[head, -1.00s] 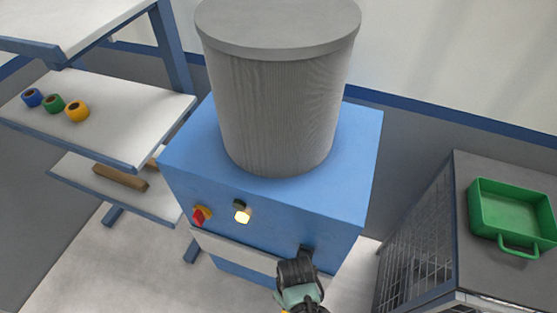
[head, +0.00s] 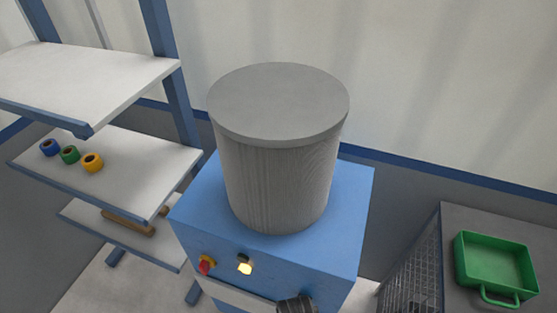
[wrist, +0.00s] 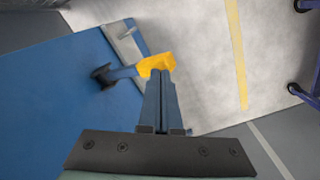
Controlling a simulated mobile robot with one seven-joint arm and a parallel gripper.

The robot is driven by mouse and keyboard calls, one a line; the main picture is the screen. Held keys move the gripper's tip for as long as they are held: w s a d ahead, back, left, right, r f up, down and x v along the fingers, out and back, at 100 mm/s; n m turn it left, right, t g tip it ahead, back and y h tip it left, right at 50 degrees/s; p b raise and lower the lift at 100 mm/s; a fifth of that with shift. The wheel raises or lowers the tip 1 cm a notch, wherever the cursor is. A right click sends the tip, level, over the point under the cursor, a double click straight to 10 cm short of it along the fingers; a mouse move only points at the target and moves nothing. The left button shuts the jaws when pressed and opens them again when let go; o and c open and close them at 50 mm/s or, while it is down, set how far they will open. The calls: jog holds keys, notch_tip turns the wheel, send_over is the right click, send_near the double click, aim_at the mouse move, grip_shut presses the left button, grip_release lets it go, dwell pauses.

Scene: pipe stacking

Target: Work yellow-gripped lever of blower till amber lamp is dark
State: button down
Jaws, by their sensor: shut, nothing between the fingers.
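The blower is a blue box (head: 315,250) with a large grey ribbed drum (head: 275,180) on top. On its front the amber lamp (head: 244,268) glows bright, just below a small dark fitting. The lever, with a yellow grip (wrist: 157,66), shows in the wrist view, sticking out from a dark pivot (wrist: 102,76) on the blue face (wrist: 60,100). My gripper (wrist: 160,74) is shut and empty, its fingertips at the lower edge of the yellow grip. I cannot tell whether they touch it. In the head view the lever and my fingers are out of frame.
A shelf rack (head: 110,155) with blue, green and yellow rolls stands at left. A green tray (head: 495,262) rests on a mesh-sided grey cabinet (head: 485,222) at right. Floor shows beside the blower in the wrist view (wrist: 205,70).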

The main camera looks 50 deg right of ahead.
notch_tip(320, 180, down, 10)
jog(key=b, duration=0.8)
notch_tip(320, 180, up, 10)
jog(key=p, duration=1)
jog(key=shift+r+p, duration=0.2)
jog(key=shift+p, duration=0.15)
jog(key=shift+f, duration=0.25)
notch_tip(320, 180, down, 10)
jog(key=b, duration=0.9)
notch_tip(320, 180, up, 10)
jog(key=p, duration=1)
jog(key=shift+r, duration=0.2)
